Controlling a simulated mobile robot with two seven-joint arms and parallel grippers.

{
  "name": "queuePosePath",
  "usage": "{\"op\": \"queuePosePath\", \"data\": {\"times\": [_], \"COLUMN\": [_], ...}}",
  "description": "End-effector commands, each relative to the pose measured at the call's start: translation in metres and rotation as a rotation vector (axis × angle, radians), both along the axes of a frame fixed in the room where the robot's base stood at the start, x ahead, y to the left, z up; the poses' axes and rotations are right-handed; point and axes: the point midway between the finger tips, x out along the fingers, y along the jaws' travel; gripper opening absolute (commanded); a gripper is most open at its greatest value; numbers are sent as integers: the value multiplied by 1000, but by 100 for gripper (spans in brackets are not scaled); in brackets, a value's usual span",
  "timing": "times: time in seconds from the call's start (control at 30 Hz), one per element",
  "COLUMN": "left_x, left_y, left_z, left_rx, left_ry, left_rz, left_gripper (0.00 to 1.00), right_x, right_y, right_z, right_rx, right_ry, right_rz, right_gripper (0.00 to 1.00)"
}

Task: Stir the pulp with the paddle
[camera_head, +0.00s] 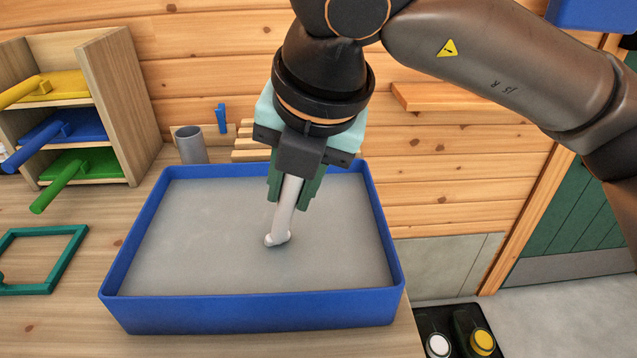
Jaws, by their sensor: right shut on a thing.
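A blue vat (250,312) stands on the wooden bench and holds flat grey pulp (190,240). My right gripper (290,190) hangs over the vat, pointing down, its green fingers shut on the pale grey paddle (283,215). The paddle tilts slightly, and its lower end meets the pulp right of the vat's middle. How deep it reaches, and any part under the surface, is hidden. The gripper covers part of the vat's back rim. My left gripper is not in view.
A wooden shelf (120,95) at the left holds yellow, blue and green handled tools. A grey cup (190,145) stands behind the vat. A teal frame (60,262) lies left of it. The bench ends just right of the vat.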

Motion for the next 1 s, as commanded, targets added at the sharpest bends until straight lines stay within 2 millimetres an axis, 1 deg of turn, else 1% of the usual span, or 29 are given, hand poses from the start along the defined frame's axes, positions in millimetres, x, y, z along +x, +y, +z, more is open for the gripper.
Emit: {"op": "queuePosePath", "data": {"times": [0.1,0.6,0.73,1.0], "left_x": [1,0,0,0], "left_y": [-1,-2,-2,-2], "left_z": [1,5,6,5], "left_rx": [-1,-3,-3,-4], "left_ry": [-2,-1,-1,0], "left_rz": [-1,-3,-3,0], "left_gripper": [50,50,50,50], "right_x": [0,0,0,0], "right_y": [15,74,82,82], "right_z": [0,1,0,0], "right_rx": [-1,-1,0,0], "right_ry": [-1,-1,-1,-1], "right_rz": [1,-1,-1,-2], "right_gripper": [0,0,0,0]}}
